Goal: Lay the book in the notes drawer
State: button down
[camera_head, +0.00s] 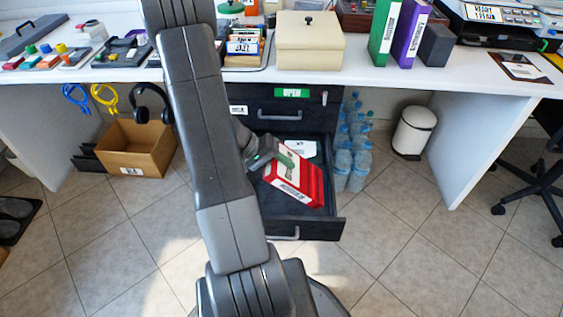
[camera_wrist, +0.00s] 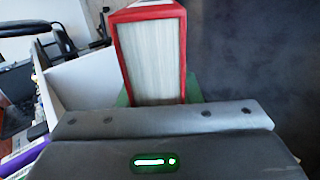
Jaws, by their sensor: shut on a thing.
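The red book (camera_head: 310,185) with a white label is tilted over the open lower drawer (camera_head: 318,229) in the head view. My gripper (camera_head: 284,160) is shut on the book from the upper left. In the wrist view the book (camera_wrist: 155,55) shows its white page block edged in red, between the green finger parts. The drawer is dark and pulled out from the desk. A white item (camera_head: 303,148) lies toward its back. My arm hides the drawer's left side, and I cannot tell whether the book touches the drawer floor.
A closed upper drawer (camera_head: 289,115) sits above, under a green OPEN sign (camera_head: 291,92). Water bottles (camera_head: 353,160) stand close to the drawer's right side. A cardboard box (camera_head: 137,148) is on the floor at left, and a white bin (camera_head: 414,132) at right. The desk top (camera_head: 360,72) overhangs.

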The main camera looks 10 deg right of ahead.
notch_tip(320, 180, down, 3)
jog(key=shift+r+b, duration=0.1)
jog(key=shift+b, duration=0.55)
notch_tip(320, 180, down, 4)
jog(key=b, duration=0.4)
jog(key=shift+r+b, duration=0.1)
jog(key=shift+b, duration=0.2)
jog(key=c, duration=1)
grip_release()
jog(key=shift+o, duration=0.2)
jog(key=p+v, duration=0.4)
jog(key=v, duration=1)
jog(key=shift+p, duration=0.3)
jog(key=shift+d, duration=0.1)
